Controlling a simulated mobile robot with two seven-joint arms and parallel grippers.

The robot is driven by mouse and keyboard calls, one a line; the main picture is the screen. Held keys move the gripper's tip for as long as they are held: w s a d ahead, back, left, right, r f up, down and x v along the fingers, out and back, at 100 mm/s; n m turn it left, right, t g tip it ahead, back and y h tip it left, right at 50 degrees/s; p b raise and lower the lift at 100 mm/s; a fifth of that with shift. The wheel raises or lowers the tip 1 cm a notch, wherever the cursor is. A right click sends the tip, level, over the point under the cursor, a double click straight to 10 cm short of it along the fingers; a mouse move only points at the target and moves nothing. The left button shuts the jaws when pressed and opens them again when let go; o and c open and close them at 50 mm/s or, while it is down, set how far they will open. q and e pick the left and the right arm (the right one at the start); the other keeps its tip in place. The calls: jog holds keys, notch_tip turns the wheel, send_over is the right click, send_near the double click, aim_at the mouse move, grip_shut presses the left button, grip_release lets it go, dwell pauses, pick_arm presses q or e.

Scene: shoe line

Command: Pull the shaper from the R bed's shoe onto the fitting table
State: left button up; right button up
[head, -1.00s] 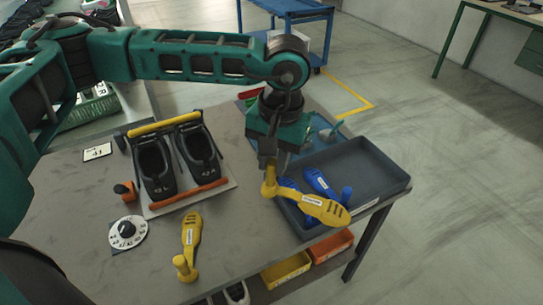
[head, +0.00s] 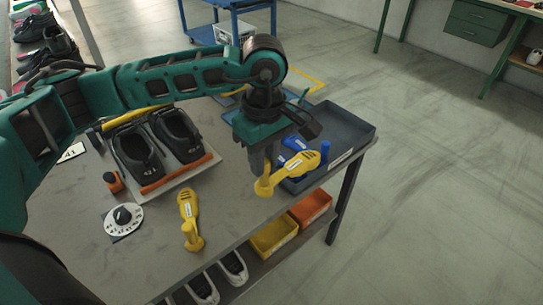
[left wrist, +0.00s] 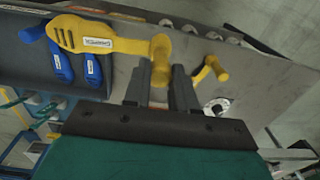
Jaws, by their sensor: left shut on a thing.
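My left gripper (head: 264,172) is shut on the upright knob of a yellow shaper (head: 294,169). It holds the shaper over the tray's near left corner, its flat sole part pointing right; the left wrist view shows it too (left wrist: 95,38). A second yellow shaper (head: 189,207) lies on the grey fitting table (head: 225,215) at the front. Two black shoes, a left one (head: 137,155) and a right one (head: 177,136), sit in the beds, openings visible, with no shaper seen in them. My right gripper is out of view.
A dark grey tray (head: 352,127) with blue shapers (head: 297,144) stands at the table's right end. A white dial (head: 123,218) and an orange block (head: 113,181) are at the left. Yellow (head: 273,238) and orange (head: 311,207) bins hang below the table's edge.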

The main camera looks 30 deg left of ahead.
pick_arm(q)
jog(key=s+a+f+n+b, duration=0.1)
jog(key=a+f+n+b, duration=0.5)
jog(key=f+n, duration=0.3)
jog(key=n, duration=0.4)
jog(key=shift+a+f+n, duration=0.2)
jog(key=shift+f+n, duration=0.1)
jog(key=shift+f, duration=0.1)
jog(key=o, duration=0.9)
jog(key=shift+o, duration=0.4)
jog(key=shift+r, duration=0.15)
